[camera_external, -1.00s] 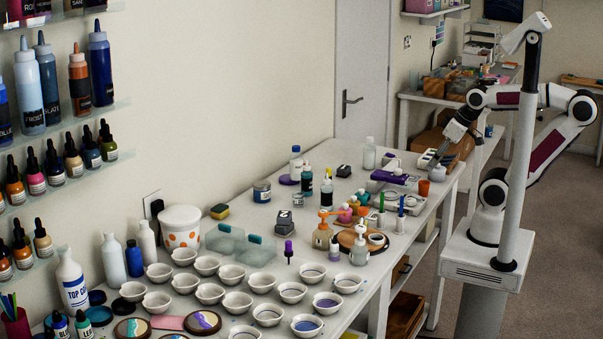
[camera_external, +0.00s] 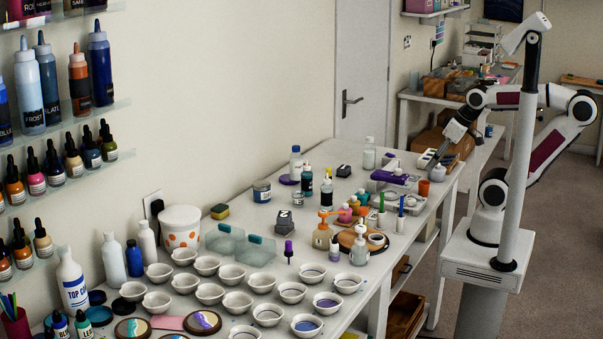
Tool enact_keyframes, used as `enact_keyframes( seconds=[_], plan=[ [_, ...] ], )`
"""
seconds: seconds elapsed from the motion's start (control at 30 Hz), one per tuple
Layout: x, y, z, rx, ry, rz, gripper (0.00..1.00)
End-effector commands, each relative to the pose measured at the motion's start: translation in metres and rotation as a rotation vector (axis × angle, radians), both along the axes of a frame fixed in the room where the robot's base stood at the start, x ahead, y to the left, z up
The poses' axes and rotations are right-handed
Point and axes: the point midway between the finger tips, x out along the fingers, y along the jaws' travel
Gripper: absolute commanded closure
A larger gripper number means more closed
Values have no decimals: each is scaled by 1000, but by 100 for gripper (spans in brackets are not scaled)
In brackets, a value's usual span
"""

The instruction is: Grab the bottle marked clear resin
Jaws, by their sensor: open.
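I cannot read a clear resin label on any bottle at this distance. A pale bottle (camera_external: 369,156) stands upright at the far end of the white table. A white bottle with a blue cap (camera_external: 295,163) stands farther left. Two pump bottles, one with an orange pump (camera_external: 322,236) and one with a white pump (camera_external: 360,250), stand near the table's middle. My gripper (camera_external: 434,164) points down over the far right end of the table, open and apart from these bottles. Its fingertips are small and dark, and nothing shows held in it.
Several white cups (camera_external: 264,283) crowd the near table. Wall shelves (camera_external: 70,183) with dropper bottles are at left.

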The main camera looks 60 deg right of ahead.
Motion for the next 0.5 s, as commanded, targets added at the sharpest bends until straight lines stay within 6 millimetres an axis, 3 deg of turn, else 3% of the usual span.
enact_keyframes(
  seconds=[0.5],
  plan=[
    [10,-3,-1,-10,-12,-3,52]
  ],
)
